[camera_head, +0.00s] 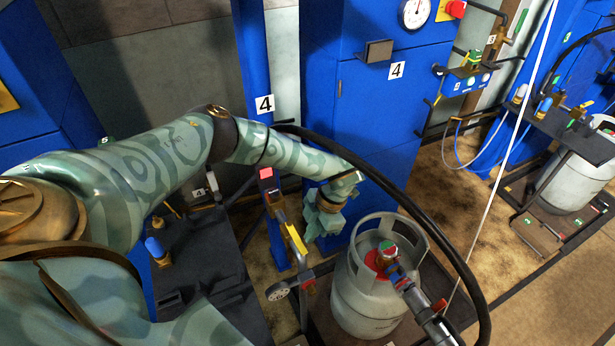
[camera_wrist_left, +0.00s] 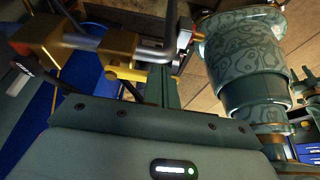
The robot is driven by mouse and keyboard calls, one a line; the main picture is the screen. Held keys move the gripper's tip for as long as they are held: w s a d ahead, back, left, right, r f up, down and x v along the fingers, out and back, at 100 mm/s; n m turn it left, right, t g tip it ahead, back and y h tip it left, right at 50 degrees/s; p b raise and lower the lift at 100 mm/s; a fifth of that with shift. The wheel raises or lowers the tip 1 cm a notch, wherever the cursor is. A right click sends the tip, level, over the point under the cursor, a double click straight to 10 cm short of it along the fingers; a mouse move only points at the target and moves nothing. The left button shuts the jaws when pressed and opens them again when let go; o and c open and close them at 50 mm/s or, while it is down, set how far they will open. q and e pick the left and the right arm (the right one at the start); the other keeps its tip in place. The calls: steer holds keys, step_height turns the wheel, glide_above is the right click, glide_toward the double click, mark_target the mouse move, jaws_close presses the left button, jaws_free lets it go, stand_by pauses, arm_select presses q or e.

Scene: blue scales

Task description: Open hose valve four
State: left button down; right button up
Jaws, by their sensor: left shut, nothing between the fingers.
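A valve with a yellow lever (camera_head: 294,240) stands on the blue post left of the gas cylinder. A red block (camera_head: 266,173) sits above it on the post. My left gripper (camera_head: 322,222) is shut and empty, just right of the yellow lever; I cannot tell whether they touch. In the left wrist view, brass fittings (camera_wrist_left: 118,44) with metal bars show beyond the dark gripper body.
A grey gas cylinder (camera_head: 368,297) with a red-and-green valve cap (camera_head: 387,250) stands below right of my left gripper. A black hose (camera_head: 430,238) arches over it. A blue cabinet (camera_head: 375,105) marked 4 stands behind. Another cylinder (camera_head: 577,180) is at the far right.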

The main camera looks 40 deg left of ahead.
arm_select(q)
steer(key=p+v, duration=0.2)
steer(key=v, duration=1.3)
steer(key=shift+p, duration=0.35)
steer(key=shift+r, duration=0.1)
